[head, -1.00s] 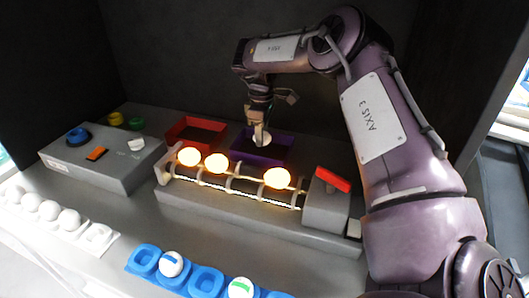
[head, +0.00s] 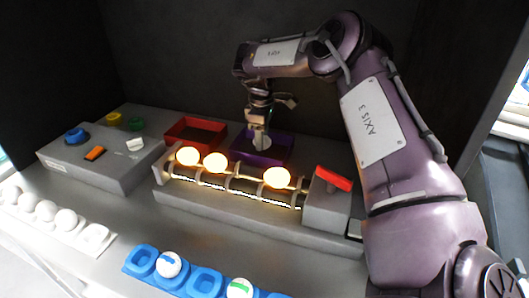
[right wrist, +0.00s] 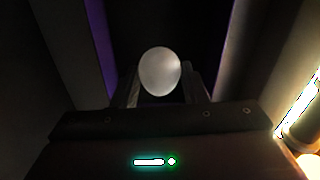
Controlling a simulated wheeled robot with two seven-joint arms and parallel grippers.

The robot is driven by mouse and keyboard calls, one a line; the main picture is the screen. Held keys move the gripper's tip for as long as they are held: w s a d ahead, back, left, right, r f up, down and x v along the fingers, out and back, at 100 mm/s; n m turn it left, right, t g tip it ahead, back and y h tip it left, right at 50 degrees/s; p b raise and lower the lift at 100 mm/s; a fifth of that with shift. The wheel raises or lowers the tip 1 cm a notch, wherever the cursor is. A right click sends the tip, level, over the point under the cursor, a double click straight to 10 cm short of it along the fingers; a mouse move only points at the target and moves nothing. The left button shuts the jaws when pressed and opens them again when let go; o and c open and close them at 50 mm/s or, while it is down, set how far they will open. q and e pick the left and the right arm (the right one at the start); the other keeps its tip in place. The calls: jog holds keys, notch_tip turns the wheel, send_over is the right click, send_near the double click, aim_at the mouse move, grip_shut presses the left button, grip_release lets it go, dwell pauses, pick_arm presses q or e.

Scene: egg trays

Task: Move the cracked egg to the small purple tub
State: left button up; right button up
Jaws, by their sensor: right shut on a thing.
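My right gripper (head: 259,134) is shut on a pale egg (head: 262,142), held low over the purple tub (head: 281,151) behind the lit rollers. The egg also shows in the right wrist view (right wrist: 159,71), between the two fingertips (right wrist: 160,88), with a purple wall (right wrist: 101,50) of the tub to its left. I cannot make out a crack on it. Whether the egg touches the tub's floor cannot be told. My left gripper is not in view.
Several glowing eggs (head: 215,162) sit on the roller stand (head: 228,190) in front of the tub. A red tub (head: 190,122) stands left of the purple one. A blue tray (head: 205,281) with marked eggs and a white tray (head: 96,238) lie in front. A grey button box (head: 110,175) is at left.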

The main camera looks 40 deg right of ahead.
jog(key=shift+s+d+f+b, duration=0.15)
jog(key=shift+d+f+b, duration=0.15)
jog(key=shift+f, duration=0.2)
